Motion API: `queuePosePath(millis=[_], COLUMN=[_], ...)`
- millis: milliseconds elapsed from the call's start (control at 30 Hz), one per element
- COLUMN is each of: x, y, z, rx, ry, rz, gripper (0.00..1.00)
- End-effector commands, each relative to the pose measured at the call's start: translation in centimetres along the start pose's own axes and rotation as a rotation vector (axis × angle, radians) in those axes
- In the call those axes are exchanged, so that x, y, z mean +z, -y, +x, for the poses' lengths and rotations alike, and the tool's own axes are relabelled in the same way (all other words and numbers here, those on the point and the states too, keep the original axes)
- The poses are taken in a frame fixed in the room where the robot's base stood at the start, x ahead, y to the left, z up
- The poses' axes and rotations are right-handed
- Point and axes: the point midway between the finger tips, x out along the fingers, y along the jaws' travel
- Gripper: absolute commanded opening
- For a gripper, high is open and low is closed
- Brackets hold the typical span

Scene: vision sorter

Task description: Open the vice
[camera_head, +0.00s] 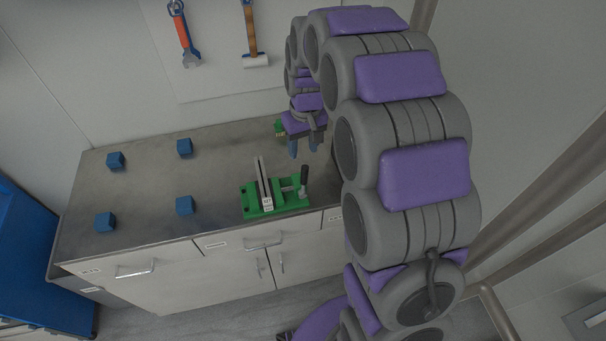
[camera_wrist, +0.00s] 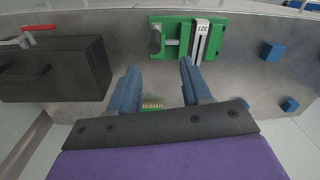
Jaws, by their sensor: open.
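The green vice (camera_head: 276,198) sits near the front edge of the metal workbench (camera_head: 130,190), with a pale upright jaw block and a dark handle (camera_head: 304,180) on its right side. In the wrist view the vice (camera_wrist: 187,52) lies ahead of my fingertips, its dark handle (camera_wrist: 155,40) at the left and a label on its jaw. My gripper (camera_head: 304,146) is open and empty above the bench, behind and to the right of the vice in the head view. Its two blue fingers (camera_wrist: 160,75) point toward the vice, apart from it.
Several blue cubes (camera_head: 184,205) stand on the left part of the bench. A small green object (camera_wrist: 152,104) shows between my fingers. A dark box with a red-handled part (camera_wrist: 55,70) is left in the wrist view. A wrench (camera_head: 184,35) and hammer (camera_head: 252,35) hang on the wall.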

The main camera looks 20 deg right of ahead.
Motion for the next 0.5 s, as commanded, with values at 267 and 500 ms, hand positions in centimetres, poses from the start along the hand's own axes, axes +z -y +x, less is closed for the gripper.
queuePosePath(millis=[267,500], x=[0.3,0.2], y=[-1.0,-0.6], z=[5.8,9.8], rx=[-0.011,-0.007], ry=[0.004,0.001], rz=[0.002,0.002], gripper=[0.48,0.48])
